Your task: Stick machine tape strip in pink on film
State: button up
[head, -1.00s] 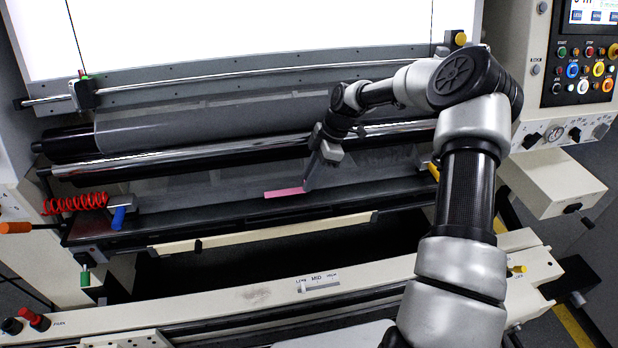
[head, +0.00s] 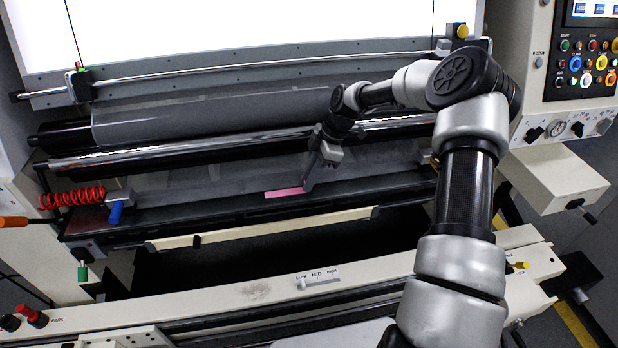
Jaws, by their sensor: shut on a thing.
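The pink tape strip (head: 284,193) is a short flat band near the middle of the machine, low over the dark ledge. My gripper (head: 308,184) is shut on its right end, and the strip sticks out to the left. The film (head: 215,178) is a grey, see-through sheet that runs down from the roller and behind the strip. I cannot tell whether the strip touches the film or the ledge. The fingertips are small and dark in this view.
A chrome bar (head: 180,153) and a dark roller (head: 65,137) cross above the ledge. A red coiled hose (head: 72,200) with a blue-handled tool (head: 117,210) sits at the left. A cream bar (head: 265,228) runs in front. A button panel (head: 588,60) stands at the right.

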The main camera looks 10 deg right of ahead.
dwell(0.3)
jog(key=o, duration=0.9)
jog(key=shift+c, duration=0.2)
jog(key=v, duration=1.7)
jog(key=shift+r, duration=0.25)
